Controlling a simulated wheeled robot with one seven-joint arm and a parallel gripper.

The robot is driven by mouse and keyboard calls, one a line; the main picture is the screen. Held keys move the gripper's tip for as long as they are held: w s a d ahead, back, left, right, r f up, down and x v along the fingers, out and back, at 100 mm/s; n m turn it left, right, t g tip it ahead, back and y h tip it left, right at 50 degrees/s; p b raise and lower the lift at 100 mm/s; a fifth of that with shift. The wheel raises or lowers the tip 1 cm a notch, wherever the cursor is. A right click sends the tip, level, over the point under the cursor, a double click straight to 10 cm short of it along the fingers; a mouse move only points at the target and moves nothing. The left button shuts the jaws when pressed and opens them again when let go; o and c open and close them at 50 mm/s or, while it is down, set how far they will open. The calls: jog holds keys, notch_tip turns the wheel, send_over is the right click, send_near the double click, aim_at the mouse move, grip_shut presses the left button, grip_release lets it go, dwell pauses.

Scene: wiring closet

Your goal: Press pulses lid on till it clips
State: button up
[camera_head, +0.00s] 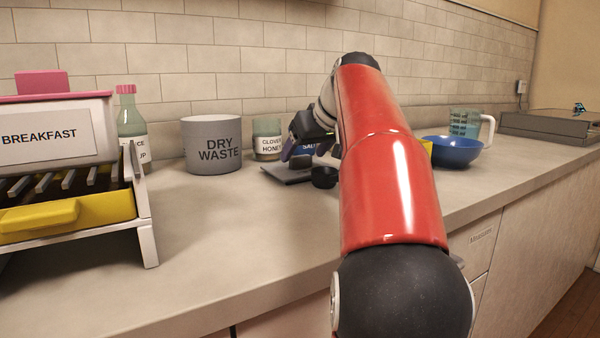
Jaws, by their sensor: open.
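No container or lid marked pulses can be made out; my red arm hides part of the counter behind it. My gripper (293,150) is open beyond the arm, pointing down above a dark grey flat thing (284,174) on the counter. A small dark block and a black round thing (324,178) are close by the gripper. I cannot tell whether any of these is the lid, or whether the fingers touch anything. A blue thing with a label that seems to read SALT (309,148) is partly hidden behind the gripper.
A grey DRY WASTE bin (211,146) and a clover honey jar (266,138) stand left of the gripper. A BREAKFAST dispenser (50,135) and a bottle (130,118) are farther left. A blue bowl (455,152) and measuring jug (465,122) are right.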

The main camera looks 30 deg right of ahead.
jog(key=shift+x, duration=0.95)
jog(key=shift+c, duration=0.3)
jog(key=c, duration=1)
